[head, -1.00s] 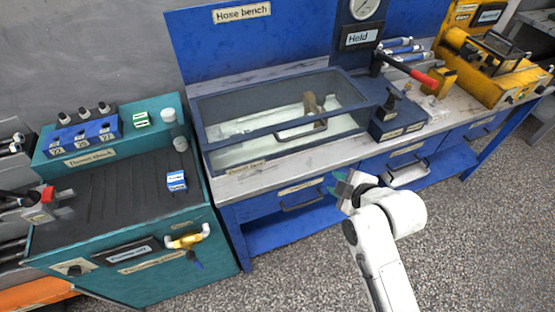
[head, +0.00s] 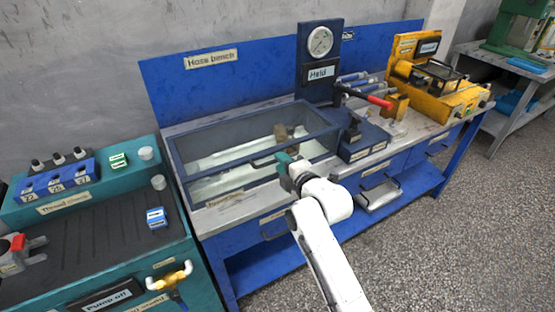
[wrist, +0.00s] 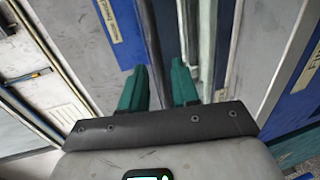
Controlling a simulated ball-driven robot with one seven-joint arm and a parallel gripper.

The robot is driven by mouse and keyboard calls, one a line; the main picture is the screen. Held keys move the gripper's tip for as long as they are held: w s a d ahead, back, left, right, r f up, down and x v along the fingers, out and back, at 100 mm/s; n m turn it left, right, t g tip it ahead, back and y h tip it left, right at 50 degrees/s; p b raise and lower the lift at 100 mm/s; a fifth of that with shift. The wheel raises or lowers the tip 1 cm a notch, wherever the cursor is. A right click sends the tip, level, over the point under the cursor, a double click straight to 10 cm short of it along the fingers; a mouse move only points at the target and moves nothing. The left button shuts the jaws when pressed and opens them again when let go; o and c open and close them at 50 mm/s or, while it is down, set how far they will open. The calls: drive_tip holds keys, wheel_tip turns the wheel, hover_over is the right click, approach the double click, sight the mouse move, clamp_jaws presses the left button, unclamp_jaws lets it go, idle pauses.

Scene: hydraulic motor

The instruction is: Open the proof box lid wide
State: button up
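The proof box (head: 195,190) is a long glass-sided tank with a dark blue frame on the left half of the hose bench. Its clear lid (head: 235,137) looks shut, lying flat across the top. A dark handle (head: 262,160) shows at the front edge, partly hidden behind my gripper. My gripper (head: 284,160) is at the front right of the box, its teal fingers close to the handle. In the wrist view the two fingers (wrist: 160,80) stand apart with a gap between them. Frame bars run beyond them; I cannot tell whether they touch anything.
A dark blue clamp block (head: 362,145) with a red-handled lever (head: 378,101) stands right of the box, below a gauge post (head: 319,42). A yellow machine (head: 435,85) is farther right. A teal thread-check cabinet (head: 90,205) stands left. The floor (head: 430,250) in front is clear.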

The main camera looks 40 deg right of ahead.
drive_tip(key=shift+x, duration=1.5)
clamp_jaws()
